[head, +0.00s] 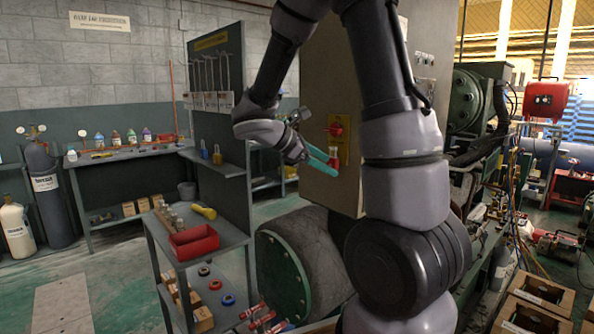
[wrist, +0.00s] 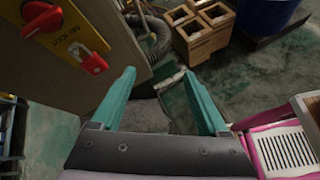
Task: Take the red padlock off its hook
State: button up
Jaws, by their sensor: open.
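The red padlock (wrist: 92,65) hangs at the lower edge of a yellow lock-out plate (wrist: 72,42) on a cabinet side, below a red switch handle (wrist: 42,17). In the head view the padlock (head: 334,163) shows at the teal fingertips, under the red switch (head: 337,129). My gripper (wrist: 158,76) is open, with nothing between its teal fingers. In the wrist view the padlock lies to the left of the left finger, outside the jaws. My gripper also shows in the head view (head: 328,162). The hook itself is not clearly visible.
The cabinet (head: 316,95) stands close beside the fingers. A dark hook board (head: 216,80) has a ledge with yellow and blue padlocks (head: 211,153). A shelf cart with a red tray (head: 194,243) stands lower left. Wooden crates (wrist: 203,35) stand on the floor.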

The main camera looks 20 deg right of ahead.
aim_at(333, 157)
jog(key=w+a+f+n+t+h, duration=0.3)
jog(key=w+f+n+t, duration=0.1)
jog(key=w+n, duration=0.5)
jog(key=shift+m+t, duration=0.3)
jog(key=shift+m, duration=0.3)
jog(key=x, duration=0.4)
jog(key=r+x, duration=0.1)
jog(key=x, duration=0.3)
jog(key=w+r+x, duration=0.1)
jog(key=x, duration=0.3)
jog(key=shift+d+r, duration=0.1)
jog(key=shift+d, duration=0.25)
jog(key=c, duration=1.2)
jog(key=shift+o, duration=0.2)
jog(key=shift+r, duration=0.85)
jog(key=f+v, duration=0.1)
jog(key=v, duration=0.7)
jog(key=shift+a+f, duration=0.25)
jog(key=shift+a, duration=0.05)
